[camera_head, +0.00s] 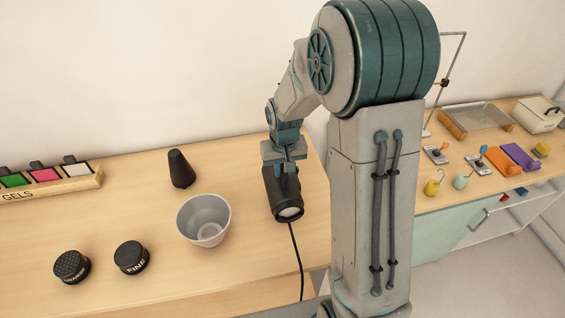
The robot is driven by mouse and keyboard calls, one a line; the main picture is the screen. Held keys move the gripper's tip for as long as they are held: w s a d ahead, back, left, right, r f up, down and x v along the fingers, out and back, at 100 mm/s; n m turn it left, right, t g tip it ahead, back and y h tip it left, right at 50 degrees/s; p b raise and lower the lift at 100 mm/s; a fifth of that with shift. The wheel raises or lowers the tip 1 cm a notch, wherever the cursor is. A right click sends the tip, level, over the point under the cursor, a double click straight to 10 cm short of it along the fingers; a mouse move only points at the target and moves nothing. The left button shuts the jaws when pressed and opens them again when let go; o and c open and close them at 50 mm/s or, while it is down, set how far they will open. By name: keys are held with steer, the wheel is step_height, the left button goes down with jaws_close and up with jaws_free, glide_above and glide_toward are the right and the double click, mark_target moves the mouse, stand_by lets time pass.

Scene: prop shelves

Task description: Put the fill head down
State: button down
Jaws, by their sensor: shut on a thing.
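The fill head (283,197) is a dark cylindrical lamp with a pale round front face turned towards me. A black cable runs from it down over the table's front edge. My gripper (284,168) comes from above and is shut on the fill head near its top and back. The fill head is over the right part of the wooden table (130,215), near its right end. I cannot tell whether its underside touches the tabletop. The fingertips are small and partly hidden against the dark body.
A grey bowl (204,222) stands just left of the fill head, with a black cone (181,169) behind it. Two black round grids (131,257) lie front left. A gels rack (50,184) is far left. My arm hides the table's right side; another cluttered bench (440,198) lies beyond.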

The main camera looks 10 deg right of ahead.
steer(key=shift+w, duration=0.1)
steer(key=c, duration=1.8)
jaws_free()
steer(key=shift+f, duration=0.15)
steer(key=o, duration=0.4)
steer(key=shift+o, duration=0.2)
steer(key=shift+r, duration=0.2)
step_height(320, 180, up, 11)
steer(key=s+b, duration=0.1)
steer(key=s, duration=0.1)
steer(key=s+d+r+t, duration=0.1)
steer(key=s, duration=0.8)
steer(key=s+r+t, duration=0.1)
steer(key=s+r, duration=0.1)
steer(key=s, duration=0.7)
steer(key=shift+s+d, duration=0.35)
